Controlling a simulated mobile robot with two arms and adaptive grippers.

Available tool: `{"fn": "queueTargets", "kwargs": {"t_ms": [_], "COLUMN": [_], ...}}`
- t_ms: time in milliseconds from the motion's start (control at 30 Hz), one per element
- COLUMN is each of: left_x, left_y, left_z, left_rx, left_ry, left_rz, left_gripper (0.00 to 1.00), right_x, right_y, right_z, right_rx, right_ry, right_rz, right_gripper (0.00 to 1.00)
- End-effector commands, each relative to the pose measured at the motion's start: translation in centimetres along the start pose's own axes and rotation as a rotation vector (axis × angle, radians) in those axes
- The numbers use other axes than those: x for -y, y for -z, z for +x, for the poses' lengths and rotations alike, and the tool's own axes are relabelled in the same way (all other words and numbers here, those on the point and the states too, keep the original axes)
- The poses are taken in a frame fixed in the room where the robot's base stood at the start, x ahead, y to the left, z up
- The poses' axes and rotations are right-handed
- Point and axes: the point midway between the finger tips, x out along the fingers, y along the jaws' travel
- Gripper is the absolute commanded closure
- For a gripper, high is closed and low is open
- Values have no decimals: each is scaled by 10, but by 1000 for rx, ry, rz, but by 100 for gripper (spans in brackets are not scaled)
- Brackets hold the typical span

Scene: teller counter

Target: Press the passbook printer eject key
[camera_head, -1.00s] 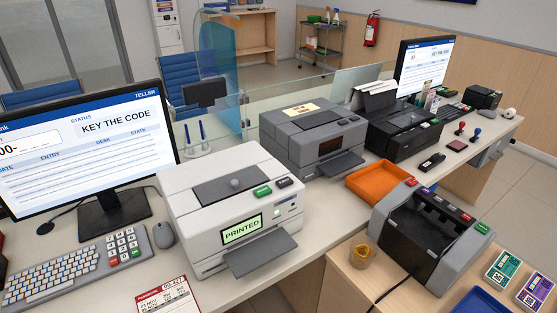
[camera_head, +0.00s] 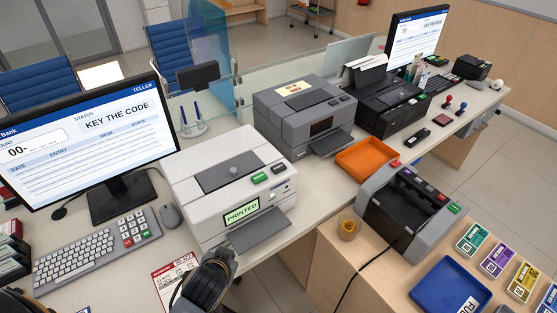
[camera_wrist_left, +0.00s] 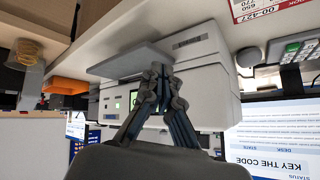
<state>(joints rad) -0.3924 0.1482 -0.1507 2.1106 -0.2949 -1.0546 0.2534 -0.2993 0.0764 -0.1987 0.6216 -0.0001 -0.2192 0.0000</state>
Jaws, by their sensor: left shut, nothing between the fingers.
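The white passbook printer (camera_head: 228,190) stands on the counter, its small screen (camera_head: 241,212) reading PRINTED. A green key (camera_head: 259,178) and a dark key (camera_head: 278,168) sit side by side on its top right edge; their labels are too small to read. A grey tray (camera_head: 259,230) sticks out of its front. My left gripper (camera_head: 222,256) is low in front of the printer, near the tray, apart from the keys. In the left wrist view, which looks upside down, its fingers (camera_wrist_left: 160,72) are shut and empty, with the printer (camera_wrist_left: 205,65) behind them. My right gripper is not in view.
A monitor (camera_head: 85,145), keyboard (camera_head: 85,255) and mouse (camera_head: 171,216) stand left of the printer. A grey machine (camera_head: 305,110) and orange tray (camera_head: 366,158) are to its right.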

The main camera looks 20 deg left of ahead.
Motion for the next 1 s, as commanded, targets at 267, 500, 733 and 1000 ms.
{"fn": "queueTargets", "kwargs": {"t_ms": [267, 500, 733, 1000], "left_x": [40, 50, 16, -68], "left_y": [133, 244, 340, 387], "left_z": [-33, -74, -122, -126], "left_rx": [-391, -789, -1180, -1325], "left_ry": [128, 152, 34, -290], "left_rz": [-67, -48, 125, 577], "left_gripper": [100, 100, 100, 100], "right_x": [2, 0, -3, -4], "right_y": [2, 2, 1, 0], "right_z": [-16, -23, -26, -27], "right_rx": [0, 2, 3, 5], "right_ry": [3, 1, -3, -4], "right_rz": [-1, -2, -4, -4], "right_gripper": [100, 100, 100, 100]}}
